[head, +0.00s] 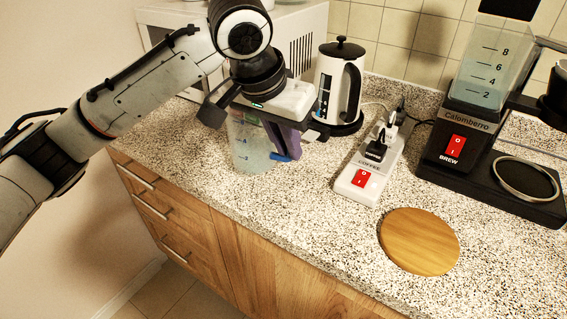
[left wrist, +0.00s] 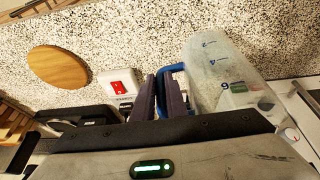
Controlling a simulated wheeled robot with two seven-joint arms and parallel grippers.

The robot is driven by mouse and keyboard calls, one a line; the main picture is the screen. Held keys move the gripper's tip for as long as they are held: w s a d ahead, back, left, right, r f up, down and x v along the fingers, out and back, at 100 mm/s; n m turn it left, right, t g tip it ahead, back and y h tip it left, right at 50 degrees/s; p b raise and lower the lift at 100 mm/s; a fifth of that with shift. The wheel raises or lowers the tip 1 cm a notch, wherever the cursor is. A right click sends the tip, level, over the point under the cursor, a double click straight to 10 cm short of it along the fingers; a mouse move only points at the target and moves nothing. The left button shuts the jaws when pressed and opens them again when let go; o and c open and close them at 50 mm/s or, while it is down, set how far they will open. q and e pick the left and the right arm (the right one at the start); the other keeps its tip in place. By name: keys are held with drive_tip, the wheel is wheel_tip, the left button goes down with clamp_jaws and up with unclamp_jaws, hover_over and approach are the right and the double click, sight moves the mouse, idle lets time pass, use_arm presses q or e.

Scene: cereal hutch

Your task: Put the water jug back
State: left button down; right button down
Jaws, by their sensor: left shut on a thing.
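The water jug (head: 246,148) is a clear measuring jug with blue markings and a blue handle. It stands upright at the counter's left front, and I cannot tell whether its base touches the counter. My left gripper (head: 287,147) is above and beside it, shut on the blue handle. In the left wrist view, the purple fingers (left wrist: 167,98) close around the handle, next to the jug's clear body (left wrist: 215,75). The gripper hides the jug's top in the head view. My right gripper is not in view.
A white kettle (head: 330,85) stands just behind the jug. A power strip (head: 355,182) with a red switch lies to the right. A round wooden board (head: 420,241) is at front right, and a black coffee maker (head: 460,150) at the right. A white microwave (head: 310,35) is behind.

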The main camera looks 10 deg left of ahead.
use_arm(q)
drive_tip(key=shift+f, duration=2)
drive_tip(key=c, duration=2.2)
unclamp_jaws()
drive_tip(key=shift+f, duration=0.15)
drive_tip(key=o, duration=0.4)
drive_tip(key=shift+o, duration=0.2)
drive_tip(key=shift+r, duration=0.4)
drive_tip(key=v, duration=1.1)
drive_tip(key=shift+s+r, duration=0.2)
drive_tip(key=shift+r, duration=0.05)
